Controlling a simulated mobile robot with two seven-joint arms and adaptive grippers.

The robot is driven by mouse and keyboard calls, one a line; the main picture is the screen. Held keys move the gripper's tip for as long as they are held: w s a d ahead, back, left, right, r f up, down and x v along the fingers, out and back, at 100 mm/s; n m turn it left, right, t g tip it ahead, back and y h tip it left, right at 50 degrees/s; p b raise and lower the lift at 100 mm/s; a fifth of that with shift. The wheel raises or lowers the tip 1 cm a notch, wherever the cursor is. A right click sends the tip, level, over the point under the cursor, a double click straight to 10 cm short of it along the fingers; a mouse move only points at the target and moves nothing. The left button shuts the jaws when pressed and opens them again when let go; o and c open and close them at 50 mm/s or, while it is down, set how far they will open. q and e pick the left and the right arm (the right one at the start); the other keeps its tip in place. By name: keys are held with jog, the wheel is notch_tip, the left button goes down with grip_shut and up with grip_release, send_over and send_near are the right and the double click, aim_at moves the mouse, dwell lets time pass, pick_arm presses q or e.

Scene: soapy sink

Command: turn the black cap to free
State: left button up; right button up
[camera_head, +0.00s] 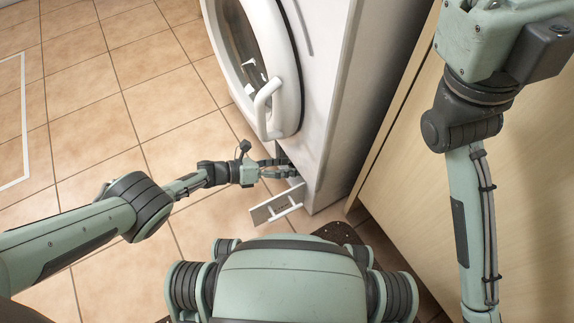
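My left gripper (285,169) is at the small opening low on the washing machine's front, with its fingertips at or just inside it. The fingers are small and dark here, so I cannot tell whether they are open or shut on something. The black cap cannot be made out; the opening is dark and the gripper covers much of it. A light grey flap (264,213) hangs out low in front of the opening, below the gripper. My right gripper is out of the picture; only its arm shows at the right.
The white washing machine (328,100) stands at the top middle, with its round door and white door handle (268,105) above my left gripper. A pale wooden panel (400,190) is to the right. The tiled floor (110,100) at the left is clear.

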pick_arm(q)
jog(key=shift+a, duration=0.2)
jog(key=shift+s+a, duration=0.1)
jog(key=shift+a, duration=0.35)
jog(key=v, duration=1)
jog(key=shift+s+a+r, duration=0.2)
jog(key=shift+a+r, duration=0.1)
jog(key=shift+r, duration=0.05)
jog(key=shift+r, duration=0.1)
